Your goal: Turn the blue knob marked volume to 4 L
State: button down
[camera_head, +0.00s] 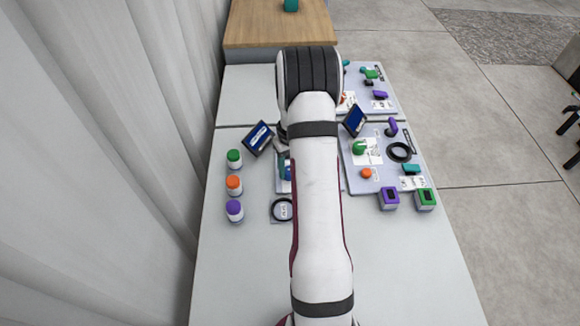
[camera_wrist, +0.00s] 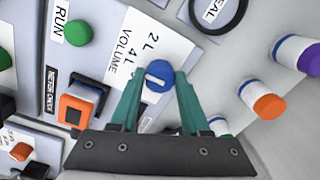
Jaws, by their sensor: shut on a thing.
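The blue knob (camera_wrist: 159,76) stands on a white plate (camera_wrist: 140,42) printed "2 L", "4 L" and "VOLUME". A short white line crosses the knob's top, slanting down to the right in the wrist view; I cannot tell which mark it points at. My gripper (camera_wrist: 159,84) has its two teal fingers on either side of the knob, shut on it. In the head view, a bit of the blue knob (camera_head: 287,173) shows beside my arm, which hides much of its panel.
A green RUN button (camera_wrist: 78,32) and an orange square switch (camera_wrist: 80,105) are left of the knob. A black ring (camera_wrist: 218,12) lies above right. Bottles with purple, orange (camera_wrist: 268,106) and green caps stand right. A tilted screen (camera_head: 258,138) stands near the gripper. The front table is clear.

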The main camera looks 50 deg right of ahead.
jog(key=shift+c, duration=1.9)
grip_release()
notch_tip(320, 180, up, 16)
jog(key=shift+d, duration=0.2)
jog(key=shift+s+f, duration=0.1)
